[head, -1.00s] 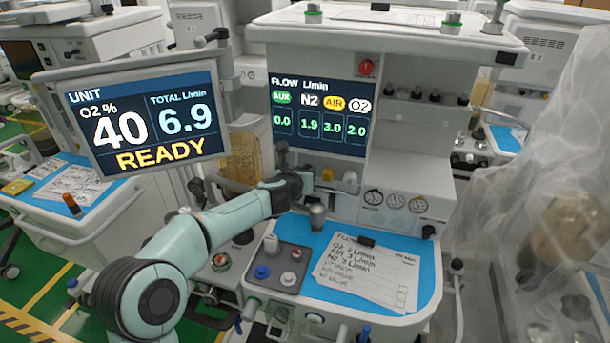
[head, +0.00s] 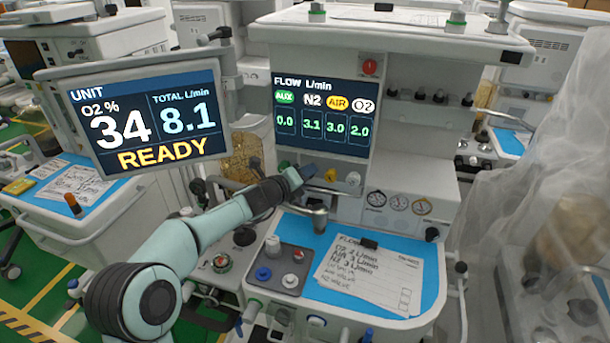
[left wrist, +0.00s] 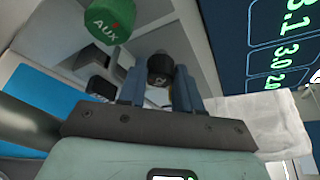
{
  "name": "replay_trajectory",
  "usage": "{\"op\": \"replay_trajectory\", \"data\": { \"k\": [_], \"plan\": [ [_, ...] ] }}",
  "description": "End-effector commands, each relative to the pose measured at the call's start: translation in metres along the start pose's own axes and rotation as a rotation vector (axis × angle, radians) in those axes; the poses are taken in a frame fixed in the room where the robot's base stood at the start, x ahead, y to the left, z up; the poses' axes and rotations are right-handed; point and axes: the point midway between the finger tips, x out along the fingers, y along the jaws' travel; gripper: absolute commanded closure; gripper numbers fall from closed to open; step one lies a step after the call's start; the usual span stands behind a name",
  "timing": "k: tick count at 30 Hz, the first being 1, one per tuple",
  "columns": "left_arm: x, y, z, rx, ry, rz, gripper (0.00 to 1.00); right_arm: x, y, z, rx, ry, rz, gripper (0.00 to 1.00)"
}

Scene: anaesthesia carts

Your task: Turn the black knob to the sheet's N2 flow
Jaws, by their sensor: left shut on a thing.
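The black knob (left wrist: 160,68) is between the two fingers of my left gripper (left wrist: 158,82) in the left wrist view, and the gripper is shut on it. In the head view the left gripper (head: 302,174) is at the panel under the flow display (head: 320,115), and its fingers and wrist hide the black knob. The display reads AUX 0.0, N2 3.1, AIR 3.0 and O2 2.0. The sheet (head: 368,280) lies on the blue worktop, and its handwritten lines look like O2 2, AIR 3 and N2 3 L/min. My right gripper is not in view.
The green AUX knob (left wrist: 108,20) is close beside the left gripper. A yellow knob (head: 353,178) is to its right. The unit screen (head: 150,115) reads O2 34 %, total 8.1, READY. A metal cylinder (head: 318,218) stands below the gripper. Clear plastic sheeting (head: 545,170) hangs at right.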

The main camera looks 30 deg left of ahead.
Motion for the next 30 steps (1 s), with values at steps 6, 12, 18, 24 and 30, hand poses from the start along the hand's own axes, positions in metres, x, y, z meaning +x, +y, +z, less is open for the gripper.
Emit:
{"op": "replay_trajectory", "data": {
  "k": [6,12,18,24,30],
  "plan": [
    [-0.0001,0.0002,0.0003,-0.042,-0.001,-0.018,0.97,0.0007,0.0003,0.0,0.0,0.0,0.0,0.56],
    [-0.0001,0.0002,0.0003,-0.049,0.0,-0.021,0.97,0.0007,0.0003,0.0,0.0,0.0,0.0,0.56],
    [-0.0001,0.0001,0.0002,-0.048,0.0,-0.02,0.97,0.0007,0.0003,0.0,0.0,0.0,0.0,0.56],
    [0.0,0.0003,0.0,-0.048,0.0,-0.02,0.41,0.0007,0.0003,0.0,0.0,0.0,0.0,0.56],
    [-0.0003,0.0004,0.0,-0.047,0.0,-0.02,0.41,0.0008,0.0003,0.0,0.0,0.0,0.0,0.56]
  ]
}}
